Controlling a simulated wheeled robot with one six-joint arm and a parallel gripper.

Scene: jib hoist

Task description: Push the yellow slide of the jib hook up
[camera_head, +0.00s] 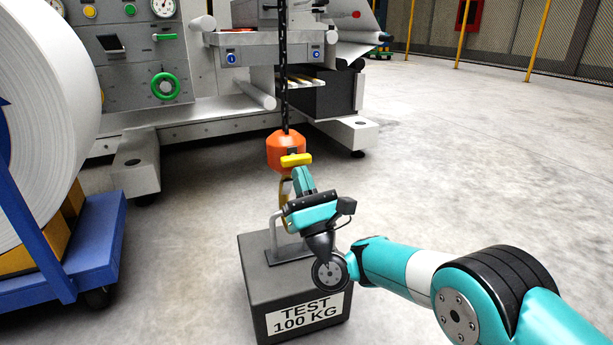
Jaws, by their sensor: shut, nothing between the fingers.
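The jib hook hangs on a black chain (284,85). Its orange block (284,143) has a yellow slide (296,160) on its front, near the lower edge. The hook (284,190) below is mostly hidden by my gripper. My gripper (300,174) points up, with its teal fingertips just under the yellow slide. I cannot tell whether they touch it. The fingers look shut and empty. Below stands a dark grey block (255,285) marked TEST 100 KG, with a metal handle (273,232) on top. Whether the hook runs through the handle is hidden.
A blue cart (100,240) with a large white roll (50,110) stands at the left. A grey machine with gauges and a green handwheel (165,86) fills the back. The concrete floor (450,150) at the right is clear.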

